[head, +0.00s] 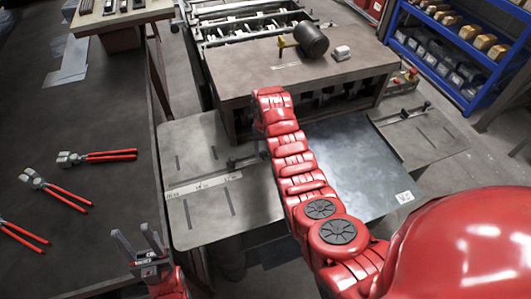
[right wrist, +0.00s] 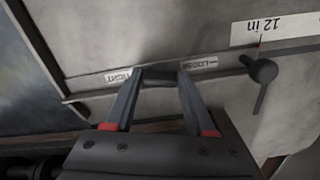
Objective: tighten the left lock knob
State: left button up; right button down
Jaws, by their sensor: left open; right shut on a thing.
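The left lock knob (right wrist: 160,77) shows in the right wrist view as a dark piece on the grey machine face, between the "TIGHT" label (right wrist: 122,79) and the "LOOSE" label (right wrist: 199,63). My right gripper (right wrist: 161,80) has one finger on each side of it and is shut on it. In the head view my right arm hides this gripper and the knob. My left gripper (head: 136,238) is open and empty at the lower left of the head view, away from the machine.
A small dark lever (right wrist: 262,75) stands beside the "12 in" scale (right wrist: 275,29). Several red-handled tools (head: 97,157) lie on the dark left table (head: 100,210). A black cylinder (head: 311,40) and a white block (head: 342,52) sit on the machine top. A blue shelf (head: 445,88) stands right.

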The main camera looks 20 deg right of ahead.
jog(key=shift+c, duration=1.2)
grip_release()
